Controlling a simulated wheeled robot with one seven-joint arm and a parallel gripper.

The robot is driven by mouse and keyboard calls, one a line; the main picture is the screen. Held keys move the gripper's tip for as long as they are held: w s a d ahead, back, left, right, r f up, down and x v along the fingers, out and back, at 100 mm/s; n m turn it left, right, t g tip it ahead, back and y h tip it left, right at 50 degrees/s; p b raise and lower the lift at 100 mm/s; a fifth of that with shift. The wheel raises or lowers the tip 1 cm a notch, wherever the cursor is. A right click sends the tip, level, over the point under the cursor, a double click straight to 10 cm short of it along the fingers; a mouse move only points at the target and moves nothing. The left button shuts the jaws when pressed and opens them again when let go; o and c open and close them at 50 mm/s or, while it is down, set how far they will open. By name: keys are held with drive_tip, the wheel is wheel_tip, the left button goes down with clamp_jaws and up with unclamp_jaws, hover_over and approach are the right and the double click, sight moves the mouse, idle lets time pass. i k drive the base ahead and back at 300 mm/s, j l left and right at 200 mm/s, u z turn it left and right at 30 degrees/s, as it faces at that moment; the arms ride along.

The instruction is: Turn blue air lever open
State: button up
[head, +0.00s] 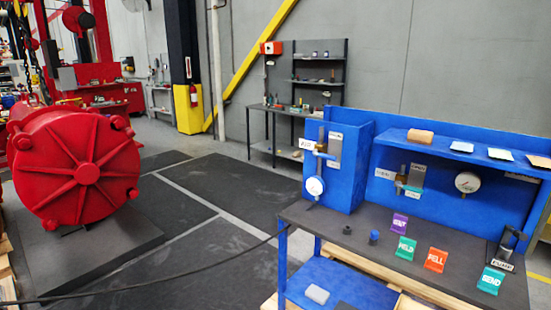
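A blue bench unit stands at the right. On its left blue box (349,185) are a brass-coloured valve fitting (321,147), small white labels and a round white gauge (314,186). A second brass-coloured valve fitting (401,183) sits on the blue back panel, with labels beside it and another white gauge (467,182) to its right. The label text is too small to read surely, so I cannot tell which fitting carries the blue air lever or how it is turned. My gripper is not in view.
Colored tags, including an orange one (436,260), and small parts lie on the dark bench top (335,222). A dark clamp-like device (508,243) stands at its right end. A black hose (180,284) crosses the floor left of the bench. A large red actuator (75,168) stands at left.

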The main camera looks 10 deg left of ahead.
sight(316, 153)
drive_tip(key=u, duration=0.25)
drive_tip(key=i+u, duration=0.35)
drive_tip(key=i, duration=1.8)
